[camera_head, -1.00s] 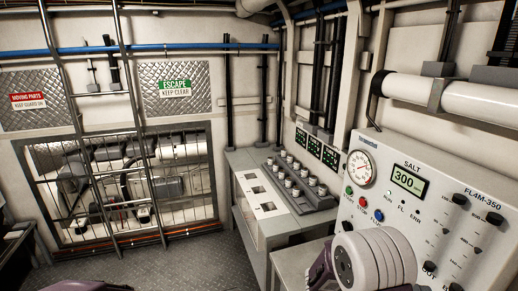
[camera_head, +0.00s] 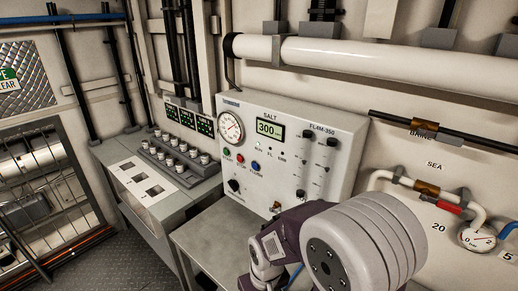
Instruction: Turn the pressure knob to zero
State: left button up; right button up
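The grey-white control panel box (camera_head: 345,135) stands on a metal bench in the middle. It has a round dial gauge (camera_head: 231,127), a lit display (camera_head: 268,129) reading 300 under the word SALT, and small coloured buttons. A black rotary knob (camera_head: 234,186) sits low on its left side, clear of my arm. Several more black knobs are on the right half. I cannot read which knob is the pressure knob. My arm, with a ribbed white joint, covers the area below and in front of the panel. No gripper fingers show.
A grey console (camera_head: 175,160) with several rows of knobs stands left of the panel. A thick white pipe (camera_head: 330,56) runs above. At right are a pipe with a red handle (camera_head: 449,207) and a small gauge (camera_head: 477,239). The metal bench (camera_head: 208,238) is bare at its left.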

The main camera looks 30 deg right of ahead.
aim_at(234, 185)
jog(key=z, duration=1.15)
jog(key=i+j+u, duration=0.1)
jog(key=j+u, duration=0.15)
jog(key=u, duration=0.15)
jog(key=i+j+u, duration=0.1)
jog(key=j+u, duration=0.15)
jog(key=u, duration=0.15)
jog(key=i+j+u, duration=0.15)
jog(key=u, duration=0.2)
